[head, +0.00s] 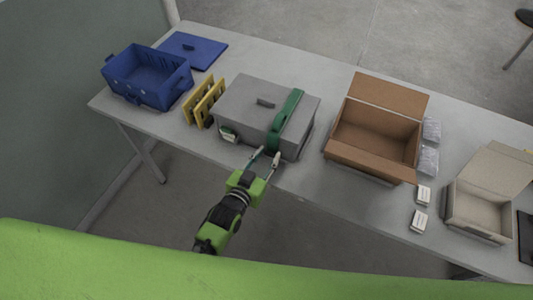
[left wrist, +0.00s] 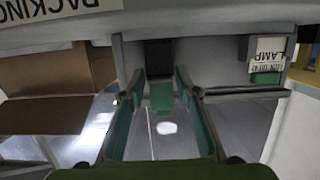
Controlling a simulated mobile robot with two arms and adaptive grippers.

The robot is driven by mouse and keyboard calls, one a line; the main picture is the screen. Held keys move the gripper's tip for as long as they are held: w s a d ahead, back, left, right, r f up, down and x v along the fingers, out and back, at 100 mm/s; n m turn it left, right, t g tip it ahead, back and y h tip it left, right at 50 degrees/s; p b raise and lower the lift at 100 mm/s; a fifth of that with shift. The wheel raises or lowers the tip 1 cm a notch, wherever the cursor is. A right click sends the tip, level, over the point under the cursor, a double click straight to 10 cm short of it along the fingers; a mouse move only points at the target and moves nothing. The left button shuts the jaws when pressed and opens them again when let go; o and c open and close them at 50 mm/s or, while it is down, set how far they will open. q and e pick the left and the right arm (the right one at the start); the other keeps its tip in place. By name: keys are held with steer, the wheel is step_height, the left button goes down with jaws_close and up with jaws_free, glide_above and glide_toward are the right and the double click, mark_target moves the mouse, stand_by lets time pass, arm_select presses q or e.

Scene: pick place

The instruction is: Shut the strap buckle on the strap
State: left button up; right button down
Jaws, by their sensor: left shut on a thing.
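A grey case (head: 240,100) with a dark handle on its lid stands on the table in the head view. A green strap (head: 289,110) runs over its top and down the front. My left gripper (head: 267,154) is at the case's front, by the strap's lower end. In the left wrist view, a green tab (left wrist: 162,96), which seems to be the buckle, lies between the fingers (left wrist: 160,85), below a dark block (left wrist: 159,56). My left gripper is shut on it, though the contact is hard to see. Whether the buckle is latched cannot be told. My right gripper is out of view.
A blue crate (head: 145,82) and blue lid (head: 193,49) are at the left, near yellow frames (head: 204,101). An open brown carton (head: 376,137) stands right of the case. A beige box (head: 480,210) and small white boxes (head: 419,220) are farther right.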

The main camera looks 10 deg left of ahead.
arm_select(q)
steer(key=o, duration=1.1)
steer(key=v, duration=1.2)
